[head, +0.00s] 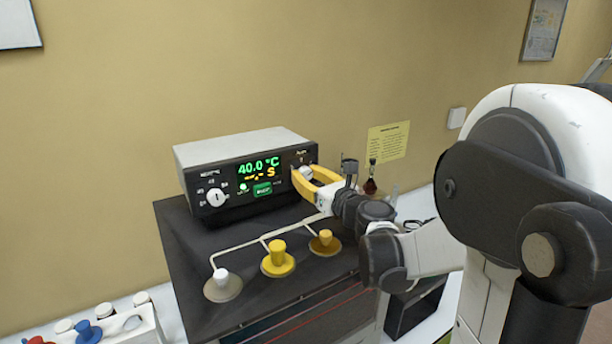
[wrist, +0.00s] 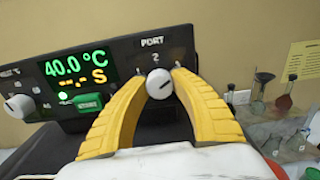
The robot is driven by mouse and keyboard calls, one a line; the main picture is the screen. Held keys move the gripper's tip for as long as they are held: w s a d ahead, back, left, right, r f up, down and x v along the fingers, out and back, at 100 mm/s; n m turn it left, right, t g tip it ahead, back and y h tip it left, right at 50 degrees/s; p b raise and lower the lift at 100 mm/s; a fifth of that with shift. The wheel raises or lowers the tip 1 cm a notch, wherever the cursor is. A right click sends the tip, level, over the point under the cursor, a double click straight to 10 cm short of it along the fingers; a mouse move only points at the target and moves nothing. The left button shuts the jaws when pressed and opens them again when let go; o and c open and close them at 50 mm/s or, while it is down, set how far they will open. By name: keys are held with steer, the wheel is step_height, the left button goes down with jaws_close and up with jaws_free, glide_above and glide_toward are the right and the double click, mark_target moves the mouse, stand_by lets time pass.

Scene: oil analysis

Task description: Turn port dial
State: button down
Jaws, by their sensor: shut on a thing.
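The port dial (wrist: 160,84) is a white round knob with a dark pointer line, under the word PORT on the control box's right side. In the head view the dial (head: 304,173) shows only partly between my fingers. My gripper (wrist: 162,78) has yellow fingers shut on the dial, one on each side. In the head view my gripper (head: 303,178) reaches the box from the right. The control box (head: 240,146) is grey-white with a black front. Its display (wrist: 75,68) reads 40.0 °C in green, with dashes and S in yellow below.
A second white dial (head: 216,197) is on the box's left side. A green button (head: 263,189) lies below the display. Flasks (wrist: 283,102) stand at right.

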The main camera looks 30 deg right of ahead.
steer(key=n+b, duration=0.1)
steer(key=n, duration=0.4)
steer(key=shift+f+n+b, duration=0.1)
steer(key=shift+n+b, duration=0.2)
steer(key=n+b, duration=0.1)
steer(key=n, duration=0.4)
steer(key=shift+d+n, duration=0.1)
steer(key=shift+n, duration=0.3)
steer(key=c, duration=1)
jaws_free()
steer(key=s, duration=1.2)
steer(key=shift+d, duration=0.2)
